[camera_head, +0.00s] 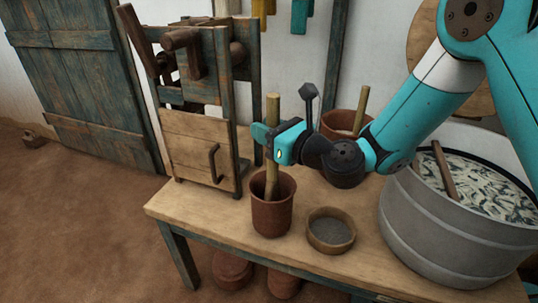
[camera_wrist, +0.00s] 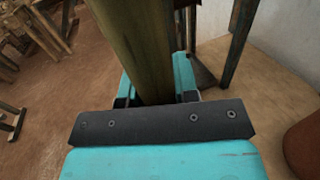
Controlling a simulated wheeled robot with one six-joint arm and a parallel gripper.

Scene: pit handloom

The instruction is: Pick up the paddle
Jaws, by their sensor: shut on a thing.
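The paddle (camera_head: 272,178) is an upright wooden stick standing in a brown clay pot (camera_head: 271,218) on the table. Its lower end is inside the pot and hidden by the wall. My gripper (camera_head: 268,142) comes from the right and is shut on the paddle's shaft above the rim. In the wrist view the paddle (camera_wrist: 140,45) runs large and close between the teal fingers (camera_wrist: 155,85).
The wooden table (camera_head: 180,205) also bears a small bowl of grey stuff (camera_head: 331,231), a big metal tub (camera_head: 430,235) with a stick in it, and a wooden frame (camera_head: 198,145). A second clay pot (camera_head: 335,123) with a stick stands behind my arm.

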